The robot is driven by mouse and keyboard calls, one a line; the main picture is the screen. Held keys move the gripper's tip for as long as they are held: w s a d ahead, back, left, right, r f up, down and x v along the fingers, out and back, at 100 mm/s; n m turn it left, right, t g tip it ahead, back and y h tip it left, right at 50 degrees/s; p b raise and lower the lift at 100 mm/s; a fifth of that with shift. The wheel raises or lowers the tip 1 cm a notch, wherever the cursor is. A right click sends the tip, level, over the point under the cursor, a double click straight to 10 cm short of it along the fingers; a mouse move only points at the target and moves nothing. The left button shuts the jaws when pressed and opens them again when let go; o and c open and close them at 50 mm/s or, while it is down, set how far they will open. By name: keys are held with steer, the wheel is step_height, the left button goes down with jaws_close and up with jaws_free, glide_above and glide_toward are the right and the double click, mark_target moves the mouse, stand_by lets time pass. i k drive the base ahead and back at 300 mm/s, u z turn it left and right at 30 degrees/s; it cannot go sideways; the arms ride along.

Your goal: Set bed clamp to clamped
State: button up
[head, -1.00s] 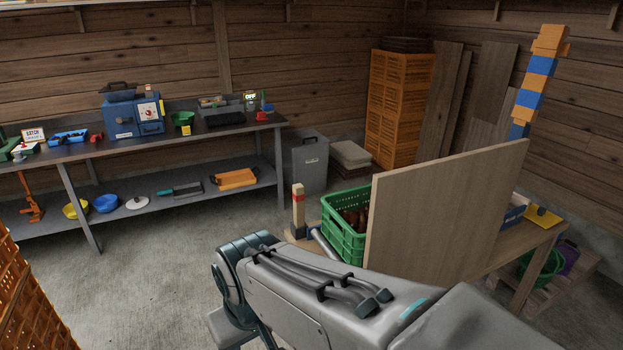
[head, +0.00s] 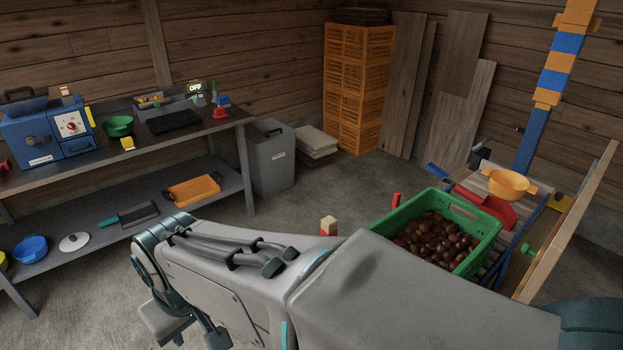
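I cannot clearly make out the bed clamp. At the workbench on the right, a blue lever-like piece (head: 437,171) sticks out at the back left, and a small red upright piece (head: 396,200) stands behind the green crate. A flat red part (head: 488,208) lies behind the crate, partly under an orange bowl. I cannot tell which of these, if any, belongs to the clamp. My grey arm crosses the lower picture and hides the near part of the bench. My gripper is not in view.
A green crate (head: 384,236) of chestnuts sits on the bench. An orange two-handled bowl (head: 508,184) stands behind it. A wooden board (head: 578,215) with a green knob rises at the right. A tall block-coloured post (head: 549,85) stands behind. Open concrete floor lies left of the bench.

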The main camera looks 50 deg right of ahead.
mark_target(396, 197)
steer(key=i, duration=0.85)
steer(key=z, duration=1.35)
steer(key=k, duration=0.6)
steer(key=z, duration=1.15)
